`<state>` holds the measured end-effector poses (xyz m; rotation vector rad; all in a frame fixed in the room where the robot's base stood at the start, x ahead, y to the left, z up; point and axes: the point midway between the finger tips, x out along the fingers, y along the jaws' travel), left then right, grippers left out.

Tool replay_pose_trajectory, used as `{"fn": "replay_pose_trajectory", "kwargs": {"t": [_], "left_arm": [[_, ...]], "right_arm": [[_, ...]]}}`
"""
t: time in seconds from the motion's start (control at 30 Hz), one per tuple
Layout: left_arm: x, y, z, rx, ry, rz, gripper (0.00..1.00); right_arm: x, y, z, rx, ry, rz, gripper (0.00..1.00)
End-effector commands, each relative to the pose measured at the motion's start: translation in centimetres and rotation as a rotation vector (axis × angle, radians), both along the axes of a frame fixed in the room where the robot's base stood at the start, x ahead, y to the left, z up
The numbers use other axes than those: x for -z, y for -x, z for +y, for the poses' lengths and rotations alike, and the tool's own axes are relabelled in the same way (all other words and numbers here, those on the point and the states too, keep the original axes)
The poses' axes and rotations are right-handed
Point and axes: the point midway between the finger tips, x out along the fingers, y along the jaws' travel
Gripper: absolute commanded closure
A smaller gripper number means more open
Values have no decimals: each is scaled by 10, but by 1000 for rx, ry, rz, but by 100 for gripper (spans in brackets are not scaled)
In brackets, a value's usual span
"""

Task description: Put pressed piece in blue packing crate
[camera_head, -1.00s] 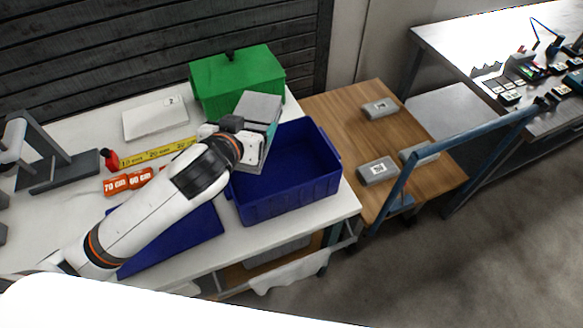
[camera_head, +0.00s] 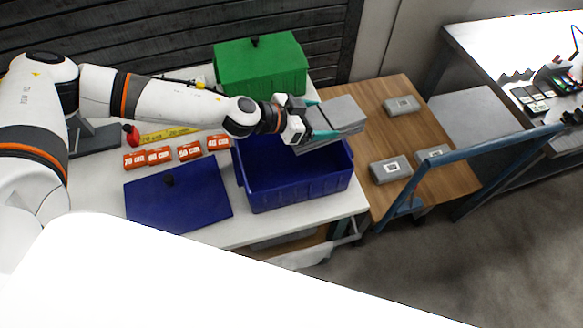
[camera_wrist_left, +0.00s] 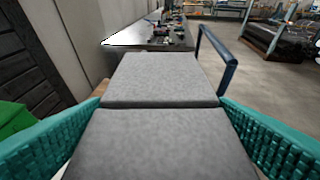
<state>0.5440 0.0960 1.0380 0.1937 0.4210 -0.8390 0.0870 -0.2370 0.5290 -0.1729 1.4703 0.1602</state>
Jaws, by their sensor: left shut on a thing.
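The pressed piece (camera_head: 338,116) is a grey block with a line across it. My left gripper (camera_head: 321,122) is shut on it and holds it above the right part of the open blue packing crate (camera_head: 300,193). In the left wrist view the piece (camera_wrist_left: 160,130) fills the middle, between the two teal fingers. The crate stands on the white table, and what I can see of its inside looks empty. Its back right part is hidden behind the gripper and the piece. My right gripper is not in view.
A green crate (camera_head: 262,66) stands behind the blue one. A dark blue lid (camera_head: 180,202) lies to the left, with orange labels (camera_head: 160,155) behind it. A wooden-topped trolley (camera_head: 375,135) with several grey blocks and a blue handle (camera_head: 455,155) is at the right.

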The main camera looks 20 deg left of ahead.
Motion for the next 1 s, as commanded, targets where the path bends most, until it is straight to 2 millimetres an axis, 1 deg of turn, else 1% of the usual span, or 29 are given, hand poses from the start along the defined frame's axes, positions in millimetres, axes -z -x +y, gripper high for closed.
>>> {"fn": "replay_pose_trajectory", "kwargs": {"t": [0.3, 0.53, 0.6, 0.67, 0.83, 0.9, 1.0], "left_arm": [[33, 6, 25, 97, 4, 10, 46], [45, 7, 41, 134, 1, 5, 46], [48, 7, 44, 139, 1, 4, 46], [56, 8, 44, 145, 1, 5, 46], [90, 8, 44, 144, 4, 6, 46], [101, 8, 45, 143, 3, 5, 46], [109, 7, 44, 144, 2, 2, 46]], "right_arm": [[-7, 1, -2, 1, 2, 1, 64], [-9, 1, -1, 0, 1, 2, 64], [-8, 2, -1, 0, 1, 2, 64], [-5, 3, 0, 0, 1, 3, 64], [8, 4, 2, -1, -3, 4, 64], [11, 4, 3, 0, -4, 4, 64], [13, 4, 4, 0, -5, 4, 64]]}}
